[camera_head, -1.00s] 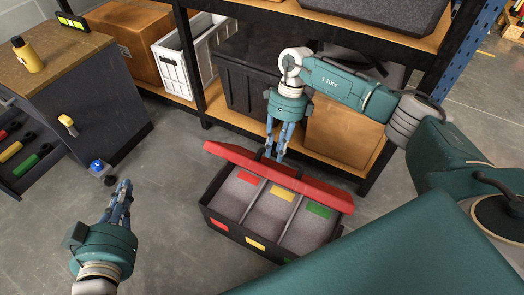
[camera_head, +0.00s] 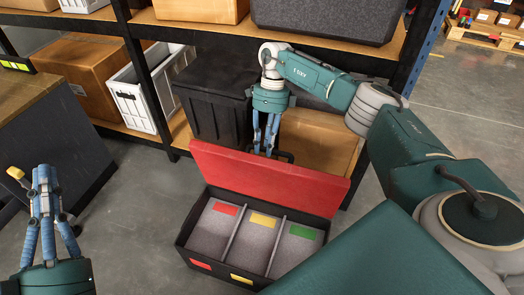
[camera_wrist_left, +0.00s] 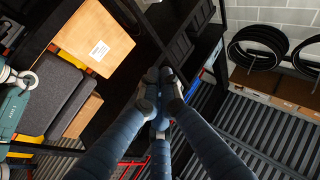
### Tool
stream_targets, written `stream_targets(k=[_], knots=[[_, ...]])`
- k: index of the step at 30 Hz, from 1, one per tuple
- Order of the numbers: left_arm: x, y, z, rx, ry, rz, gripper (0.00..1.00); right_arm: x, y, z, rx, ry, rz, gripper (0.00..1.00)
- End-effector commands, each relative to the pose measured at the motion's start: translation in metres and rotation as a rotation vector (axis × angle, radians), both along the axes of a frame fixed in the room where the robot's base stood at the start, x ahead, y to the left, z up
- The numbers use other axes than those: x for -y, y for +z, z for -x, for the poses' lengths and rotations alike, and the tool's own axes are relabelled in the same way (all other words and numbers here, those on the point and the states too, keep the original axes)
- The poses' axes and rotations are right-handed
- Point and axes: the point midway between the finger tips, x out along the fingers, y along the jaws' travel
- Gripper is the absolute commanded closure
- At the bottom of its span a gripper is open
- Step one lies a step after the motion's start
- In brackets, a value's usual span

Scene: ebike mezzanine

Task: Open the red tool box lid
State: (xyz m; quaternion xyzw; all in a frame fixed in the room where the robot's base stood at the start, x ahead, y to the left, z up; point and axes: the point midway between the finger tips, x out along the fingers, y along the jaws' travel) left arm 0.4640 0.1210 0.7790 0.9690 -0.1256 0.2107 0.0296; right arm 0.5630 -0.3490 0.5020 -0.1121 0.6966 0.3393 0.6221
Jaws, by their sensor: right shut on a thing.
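The red tool box (camera_head: 182,240) is a black box with a red lid (camera_head: 265,180), standing on the floor. Its lid stands raised along the back edge, showing grey compartments with red, yellow and green labels. My right gripper (camera_head: 268,150) reaches down behind the lid's upper edge and is shut on the lid, next to a dark handle. Its fingertips are partly hidden by the lid. My left gripper (camera_head: 42,172) is away at the far left, empty, with its fingers drawn together. Its fingers also show in the left wrist view (camera_wrist_left: 160,90).
A shelf rack behind holds a black bin (camera_head: 212,100), a white crate (camera_head: 140,95) and cardboard boxes (camera_head: 315,140). A dark workbench (camera_head: 55,130) stands at the left. The floor between the workbench and tool box is clear.

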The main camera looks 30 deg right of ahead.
Motion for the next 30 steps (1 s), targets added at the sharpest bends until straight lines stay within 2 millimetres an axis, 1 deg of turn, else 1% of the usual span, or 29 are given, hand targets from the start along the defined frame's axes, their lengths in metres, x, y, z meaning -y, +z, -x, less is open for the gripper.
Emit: stream_targets(k=[1,4,7,12,20,21,23,24,30], knots=[[0.0,0.004,0.003,0.031,-0.003,0.009,1.0,0.003,-0.01,0.002,-0.011,0.001,0.008,1.0],[0.0,0.014,0.008,0.079,-0.005,0.022,1.0,0.005,-0.009,0.001,-0.011,0.003,0.008,1.0],[0.0,0.021,0.012,0.107,-0.006,0.03,1.0,0.006,-0.009,0.0,-0.011,0.004,0.008,1.0],[-0.001,0.024,0.014,0.122,-0.007,0.034,1.0,0.007,-0.009,-0.001,-0.01,0.005,0.008,1.0],[-0.001,0.024,0.014,0.121,-0.007,0.034,1.0,0.006,-0.008,-0.001,-0.012,0.005,0.008,1.0],[-0.001,0.024,0.014,0.121,-0.007,0.034,1.0,0.006,-0.008,-0.001,-0.012,0.005,0.008,0.73],[-0.001,0.024,0.014,0.121,-0.007,0.034,1.0,0.006,-0.008,-0.001,-0.012,0.005,0.007,0.61],[-0.001,0.024,0.013,0.121,-0.007,0.034,1.0,0.006,-0.007,-0.001,-0.011,0.004,0.006,0.59],[0.0,0.024,0.013,0.119,-0.007,0.034,1.0,0.006,-0.004,-0.002,-0.007,0.003,0.003,0.59]])
